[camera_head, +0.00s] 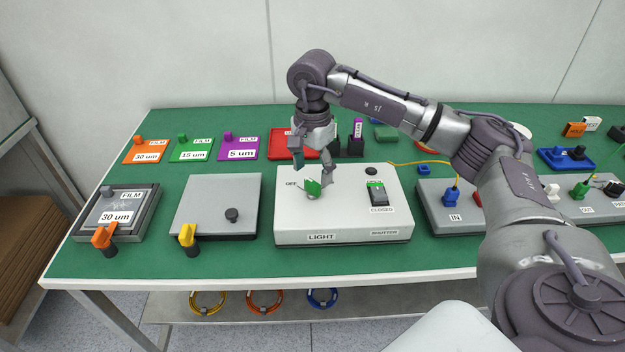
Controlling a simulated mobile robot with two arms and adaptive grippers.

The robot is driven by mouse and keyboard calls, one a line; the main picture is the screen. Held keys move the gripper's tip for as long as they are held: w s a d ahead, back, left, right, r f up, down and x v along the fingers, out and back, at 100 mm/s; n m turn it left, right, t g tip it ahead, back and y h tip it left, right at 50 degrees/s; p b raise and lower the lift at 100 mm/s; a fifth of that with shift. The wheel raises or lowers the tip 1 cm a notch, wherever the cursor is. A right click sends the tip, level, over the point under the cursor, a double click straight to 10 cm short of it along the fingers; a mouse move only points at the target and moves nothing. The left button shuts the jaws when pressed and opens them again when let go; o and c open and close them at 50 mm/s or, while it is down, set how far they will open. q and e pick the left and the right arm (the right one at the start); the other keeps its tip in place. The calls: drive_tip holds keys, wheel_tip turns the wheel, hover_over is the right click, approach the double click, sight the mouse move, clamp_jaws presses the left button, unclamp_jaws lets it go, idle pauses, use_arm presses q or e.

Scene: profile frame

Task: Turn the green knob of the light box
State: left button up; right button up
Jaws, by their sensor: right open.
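The light box (345,219) is a white box with a LIGHT label on its front, standing in the middle of the green table. Its green knob (312,188) is on the left part of the top, next to the word OFF. My right gripper (314,180) points down over the knob. Its fingers are open, one to each side of the knob; whether they touch it I cannot tell. Part of the light box behind the fingers is hidden. My left gripper does not show.
A grey plate with a black knob (232,215) and a yellow clamp (187,236) are to the left. A grey box with a blue connector (450,197) is to the right. Film cards (191,149) lie at the back left.

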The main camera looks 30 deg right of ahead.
sight(313, 182)
wheel_tip(313, 182, up, 8)
drive_tip(key=shift+f, duration=0.15)
idle(0.6)
